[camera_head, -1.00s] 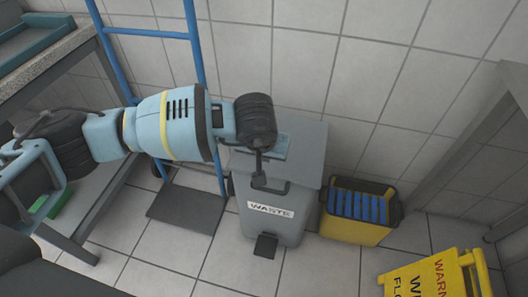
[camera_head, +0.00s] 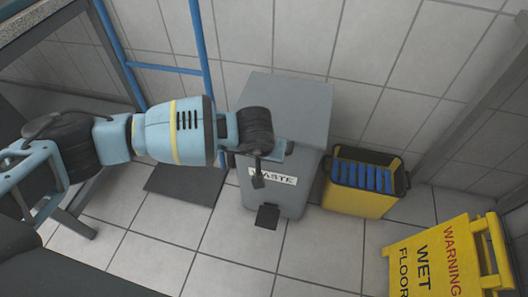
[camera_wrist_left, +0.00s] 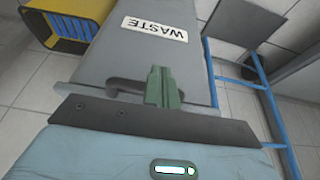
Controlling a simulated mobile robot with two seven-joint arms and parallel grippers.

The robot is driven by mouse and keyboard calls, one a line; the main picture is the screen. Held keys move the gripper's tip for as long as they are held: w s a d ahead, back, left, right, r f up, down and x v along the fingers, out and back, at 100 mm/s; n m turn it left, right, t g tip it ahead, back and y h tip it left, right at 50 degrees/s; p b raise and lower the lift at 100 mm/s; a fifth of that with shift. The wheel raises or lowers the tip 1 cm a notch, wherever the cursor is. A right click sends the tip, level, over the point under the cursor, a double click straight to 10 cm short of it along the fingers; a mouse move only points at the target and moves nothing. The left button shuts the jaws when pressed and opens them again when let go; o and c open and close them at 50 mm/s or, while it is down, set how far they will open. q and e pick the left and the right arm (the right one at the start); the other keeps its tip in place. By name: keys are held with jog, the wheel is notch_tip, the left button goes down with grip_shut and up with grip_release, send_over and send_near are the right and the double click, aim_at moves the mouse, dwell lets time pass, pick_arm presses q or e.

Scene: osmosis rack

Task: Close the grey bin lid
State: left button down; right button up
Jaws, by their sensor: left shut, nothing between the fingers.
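The grey waste bin (camera_head: 290,195) stands on the tiled floor against the wall. Its grey lid (camera_head: 290,95) lies over the top, with no clear gap visible, though my arm hides part of the front edge. My left gripper (camera_head: 284,148) is at the front upper edge of the bin, above the WASTE label (camera_head: 272,176). My right gripper is not in view.
A yellow bucket (camera_head: 357,200) with blue inserts stands close right of the bin. A yellow wet-floor sign (camera_head: 440,260) is at the lower right. The floor in front is clear.

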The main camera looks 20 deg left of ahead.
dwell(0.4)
